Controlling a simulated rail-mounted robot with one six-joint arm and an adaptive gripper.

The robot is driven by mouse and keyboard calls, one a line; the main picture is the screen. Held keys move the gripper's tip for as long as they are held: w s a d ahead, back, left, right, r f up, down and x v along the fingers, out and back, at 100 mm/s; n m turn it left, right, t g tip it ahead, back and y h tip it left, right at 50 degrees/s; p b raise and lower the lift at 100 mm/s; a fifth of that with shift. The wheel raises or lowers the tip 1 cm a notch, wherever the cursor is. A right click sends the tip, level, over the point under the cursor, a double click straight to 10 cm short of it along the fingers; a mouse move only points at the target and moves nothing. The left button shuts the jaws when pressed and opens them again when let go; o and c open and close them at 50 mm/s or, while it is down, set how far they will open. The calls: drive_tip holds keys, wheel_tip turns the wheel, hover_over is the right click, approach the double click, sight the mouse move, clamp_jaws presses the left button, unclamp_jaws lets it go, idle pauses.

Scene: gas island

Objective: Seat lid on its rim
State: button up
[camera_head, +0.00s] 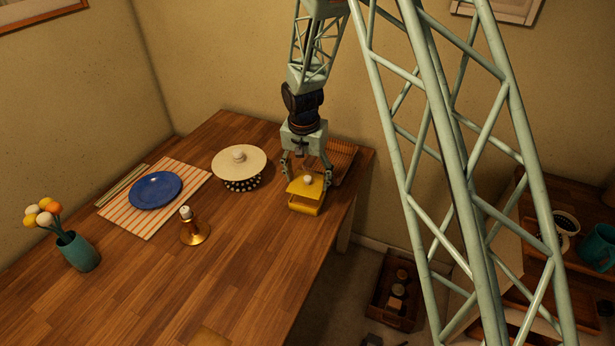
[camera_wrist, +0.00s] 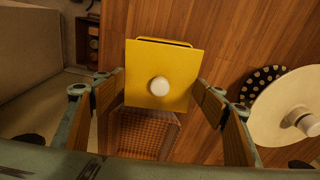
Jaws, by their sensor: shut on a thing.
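A yellow square lid (camera_head: 306,187) with a white knob is between the fingers of my gripper (camera_head: 306,175), which is shut on it by its sides. In the wrist view the lid (camera_wrist: 165,65) fills the space between the finger pads of my gripper (camera_wrist: 160,92). A yellow box (camera_head: 304,208) is under the lid. A gap shows at its front, and the lid looks slightly tilted. In the wrist view only a strip of the box (camera_wrist: 165,41) shows past the lid's far edge. The rest of its rim is hidden.
A woven brown tray (camera_head: 343,158) lies close behind the box. A cream lid (camera_head: 240,163) sits on a dotted pot (camera_head: 242,185) to the left. A brass candle holder (camera_head: 196,234), a blue plate (camera_head: 156,190) and a teal vase (camera_head: 78,252) stand farther left.

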sight(308, 185)
drive_tip(key=shift+f+b, duration=1.05)
drive_tip(key=shift+f, duration=0.85)
drive_tip(key=shift+f+b, duration=0.75)
drive_tip(key=shift+b, duration=0.5)
idle(2.5)
drive_tip(key=o, duration=0.9)
drive_tip(key=shift+r, duration=0.15)
drive_tip(key=shift+r+p, duration=1.3)
drive_tip(key=shift+r, duration=2)
